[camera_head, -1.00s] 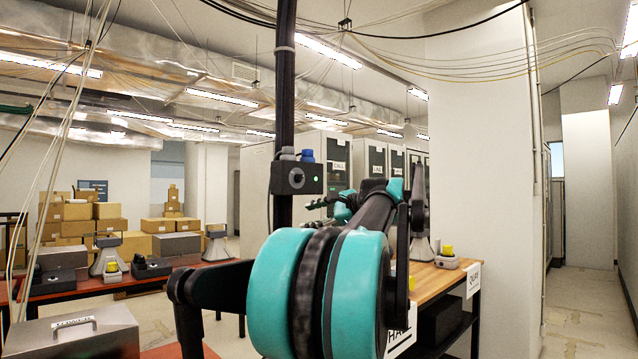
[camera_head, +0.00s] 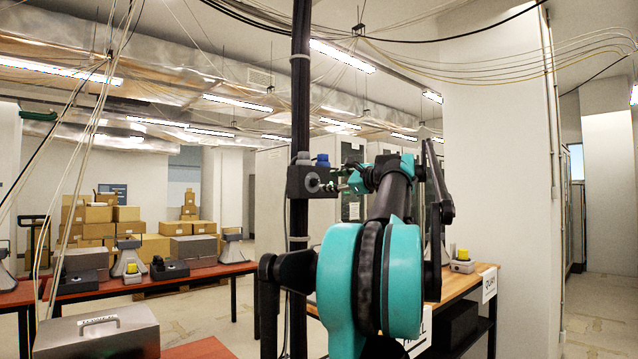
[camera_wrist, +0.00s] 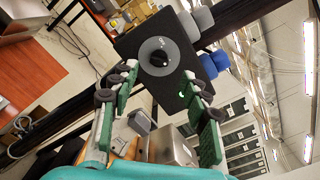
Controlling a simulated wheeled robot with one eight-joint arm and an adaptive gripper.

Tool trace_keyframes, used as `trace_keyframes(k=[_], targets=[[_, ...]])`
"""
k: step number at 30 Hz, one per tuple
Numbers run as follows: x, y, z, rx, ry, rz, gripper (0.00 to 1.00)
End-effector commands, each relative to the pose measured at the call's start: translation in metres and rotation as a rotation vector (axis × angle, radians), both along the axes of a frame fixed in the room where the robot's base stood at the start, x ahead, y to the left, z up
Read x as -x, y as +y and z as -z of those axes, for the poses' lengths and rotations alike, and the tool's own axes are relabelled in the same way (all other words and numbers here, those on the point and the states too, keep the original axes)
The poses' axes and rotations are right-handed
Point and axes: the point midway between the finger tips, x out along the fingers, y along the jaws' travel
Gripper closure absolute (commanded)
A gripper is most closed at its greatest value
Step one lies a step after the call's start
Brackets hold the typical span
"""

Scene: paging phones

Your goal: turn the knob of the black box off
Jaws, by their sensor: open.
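The black box (camera_head: 298,181) is fixed to a dark vertical pole, with a grey and a blue fitting on its top. In the wrist view the black box (camera_wrist: 140,47) fills the upper middle, and its round black knob (camera_wrist: 159,56) faces me with a small pale mark on it. A small green light (camera_wrist: 182,96) glows on the same face. My gripper (camera_head: 337,184) is right beside the box in the head view. In the wrist view my gripper (camera_wrist: 165,85) is open, its green-padded fingers on either side of the knob. I cannot tell whether they touch the box.
The dark pole (camera_head: 299,80) runs up past the box. A wooden table (camera_head: 459,284) stands to the right, and a red-topped table (camera_head: 205,272) with several devices stands to the left. A grey metal case (camera_head: 95,335) is at the front left.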

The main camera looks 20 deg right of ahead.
Motion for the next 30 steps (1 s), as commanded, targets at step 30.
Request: trace_keyframes(k=[30], targets=[[-0.061,0.022,0.000,0.000,0.000,0.000,0.81]])
